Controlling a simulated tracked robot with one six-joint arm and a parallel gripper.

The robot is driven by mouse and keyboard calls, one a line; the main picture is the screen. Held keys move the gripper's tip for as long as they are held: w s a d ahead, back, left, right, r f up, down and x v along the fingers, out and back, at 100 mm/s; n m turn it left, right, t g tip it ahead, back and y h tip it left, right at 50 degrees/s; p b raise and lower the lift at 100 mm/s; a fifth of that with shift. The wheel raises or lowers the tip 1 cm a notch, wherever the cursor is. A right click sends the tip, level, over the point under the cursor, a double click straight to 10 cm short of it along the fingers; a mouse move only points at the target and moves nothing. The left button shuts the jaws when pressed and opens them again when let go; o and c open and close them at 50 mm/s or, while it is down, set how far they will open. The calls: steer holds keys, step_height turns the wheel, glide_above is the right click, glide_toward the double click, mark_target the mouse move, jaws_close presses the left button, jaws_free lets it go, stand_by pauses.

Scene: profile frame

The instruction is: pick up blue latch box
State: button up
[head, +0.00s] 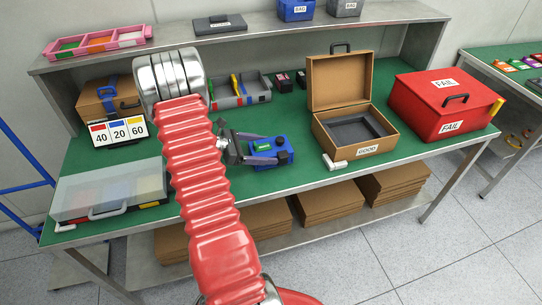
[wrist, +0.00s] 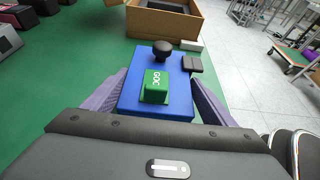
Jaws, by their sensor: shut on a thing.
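The blue latch box (head: 282,152) is a small blue block with a green labelled part and a dark round knob on top. It is over the green bench top, left of the open GOOD case. My gripper (head: 262,150) is shut on it, one finger along each side. In the wrist view the blue latch box (wrist: 180,108) lies between the two fingers of my gripper (wrist: 160,100). Its green part faces me and the black knob is at the far end. I cannot tell whether its underside touches the bench.
The open brown GOOD case (head: 368,140) stands to the right, with a small white block (head: 334,163) before it. The red FAIL box (head: 445,105) is further right. A grey divided tray (head: 240,92) stands behind my gripper. A clear-lidded case (head: 108,190) is at the left.

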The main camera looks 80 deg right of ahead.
steer(key=shift+r, duration=0.2)
steer(key=shift+c, duration=0.5)
step_height(320, 180, up, 10)
steer(key=shift+f, duration=0.15)
stand_by(0.8)
